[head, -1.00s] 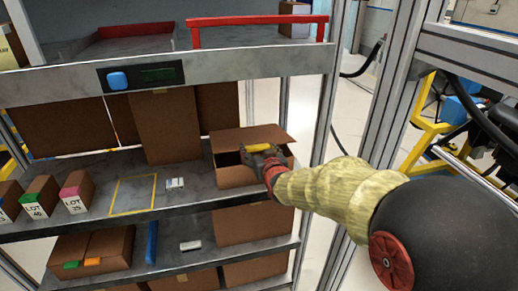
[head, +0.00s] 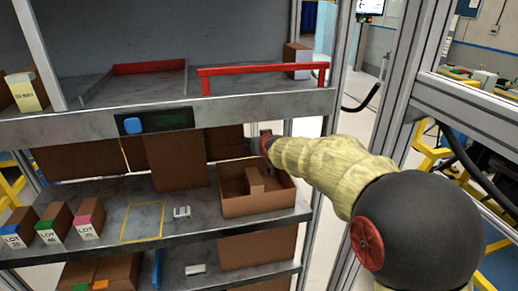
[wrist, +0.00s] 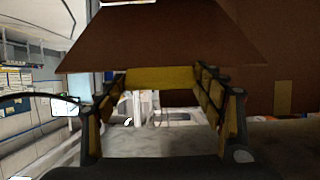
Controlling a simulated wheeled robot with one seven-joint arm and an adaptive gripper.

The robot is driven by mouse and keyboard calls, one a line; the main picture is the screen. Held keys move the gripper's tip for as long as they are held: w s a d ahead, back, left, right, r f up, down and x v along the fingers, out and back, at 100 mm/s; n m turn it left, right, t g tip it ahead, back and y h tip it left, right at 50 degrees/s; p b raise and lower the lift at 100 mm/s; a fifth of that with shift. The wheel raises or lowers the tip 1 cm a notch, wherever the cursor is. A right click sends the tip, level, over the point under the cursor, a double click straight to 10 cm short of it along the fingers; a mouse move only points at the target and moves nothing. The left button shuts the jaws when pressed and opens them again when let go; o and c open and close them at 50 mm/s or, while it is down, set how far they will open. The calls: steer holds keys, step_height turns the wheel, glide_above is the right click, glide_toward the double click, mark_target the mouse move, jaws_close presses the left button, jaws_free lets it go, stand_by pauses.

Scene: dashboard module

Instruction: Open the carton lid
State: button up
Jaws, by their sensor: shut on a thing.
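The carton (head: 262,203) stands on the middle shelf at the right, its top open. A brown upright piece (head: 255,180) shows inside it. In the head view my gripper (head: 266,140) is above the carton's back right, with its fingers mostly hidden by my wrist. In the wrist view the brown lid (wrist: 165,40) fills the upper middle. Its yellow tab (wrist: 160,78) lies between the fingers of my gripper (wrist: 162,90), which is shut on it. The lid's exact tilt is hard to tell in the head view.
A shelf post (head: 325,120) stands just right of the carton, and a red rail (head: 262,71) runs along the shelf above. Small lot boxes (head: 88,218) stand at the left. A yellow-outlined area (head: 142,222) is bare, with a small white item (head: 182,212) beside it.

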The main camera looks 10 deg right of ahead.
steer(key=shift+w+r, duration=0.35)
steer(key=shift+r, duration=0.15)
steer(key=o, duration=1.7)
steer(key=shift+f, duration=0.15)
steer(key=shift+s, duration=0.1)
steer(key=v, duration=1.2)
